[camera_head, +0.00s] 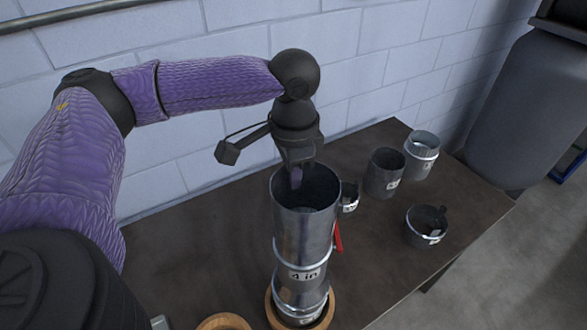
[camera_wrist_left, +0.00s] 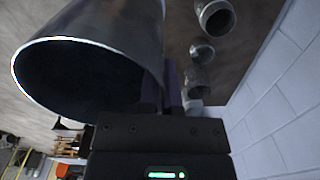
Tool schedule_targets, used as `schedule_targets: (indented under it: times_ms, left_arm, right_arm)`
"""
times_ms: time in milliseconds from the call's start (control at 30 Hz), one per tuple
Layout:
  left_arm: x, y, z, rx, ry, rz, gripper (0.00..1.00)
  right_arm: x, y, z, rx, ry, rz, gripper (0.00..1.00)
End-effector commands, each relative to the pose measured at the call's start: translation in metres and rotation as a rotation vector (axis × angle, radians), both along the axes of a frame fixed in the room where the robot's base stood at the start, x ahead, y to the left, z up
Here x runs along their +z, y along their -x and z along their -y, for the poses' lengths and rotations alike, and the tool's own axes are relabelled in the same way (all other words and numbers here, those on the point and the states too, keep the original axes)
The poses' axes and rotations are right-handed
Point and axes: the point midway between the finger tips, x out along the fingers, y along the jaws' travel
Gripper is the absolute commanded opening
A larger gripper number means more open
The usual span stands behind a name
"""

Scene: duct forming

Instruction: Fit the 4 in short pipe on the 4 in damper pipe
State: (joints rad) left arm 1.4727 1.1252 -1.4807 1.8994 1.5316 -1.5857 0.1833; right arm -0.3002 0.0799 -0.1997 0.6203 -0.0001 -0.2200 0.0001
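A metal pipe stack (camera_head: 300,225) stands upright in the middle of the head view, with a seam ring partway down and a "4 in" label below it. A red handle (camera_head: 338,237) shows at its right side. I cannot tell exactly where one pipe ends and the other begins. In the left wrist view the pipe's wide mouth (camera_wrist_left: 85,75) is close beside the fingers. Whether they grip the rim is unclear. My right gripper is out of view.
The stack stands on a wooden ring (camera_head: 274,314) on the dark table (camera_head: 190,250). Another wooden ring (camera_head: 223,322) is at the front edge. Several metal pipe pieces, including a dark cup-like one (camera_head: 384,175) and a shiny one (camera_head: 421,156), stand to the right. A brick wall (camera_head: 350,45) bounds the back.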

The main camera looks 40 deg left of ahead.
Motion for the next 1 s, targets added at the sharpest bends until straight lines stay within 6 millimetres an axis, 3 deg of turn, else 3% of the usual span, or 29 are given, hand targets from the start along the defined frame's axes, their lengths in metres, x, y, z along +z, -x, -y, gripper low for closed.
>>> schedule_targets:
  times_ms: [167, 300, 400, 667, 1000]
  left_arm:
    - [-0.002, 0.0, 0.0, 0.0, 0.0, 0.0, 0.0]
    - [-0.003, 0.0, 0.0, 0.0, 0.0, 0.0, 0.29]
    - [-0.003, 0.0, 0.0, 0.0, 0.0, 0.0, 0.45]
    - [0.002, 0.0, 0.0, 0.0, 0.0, 0.001, 0.45]
    - [0.08, -0.001, 0.0, 0.0, 0.001, 0.003, 0.45]
  right_arm:
    - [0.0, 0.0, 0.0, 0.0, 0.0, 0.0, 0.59]
    - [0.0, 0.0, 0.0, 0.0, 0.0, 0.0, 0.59]
    - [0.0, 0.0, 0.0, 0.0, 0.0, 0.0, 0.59]
    - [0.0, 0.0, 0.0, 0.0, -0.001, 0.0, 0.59]
    - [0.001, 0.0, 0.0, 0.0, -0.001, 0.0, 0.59]
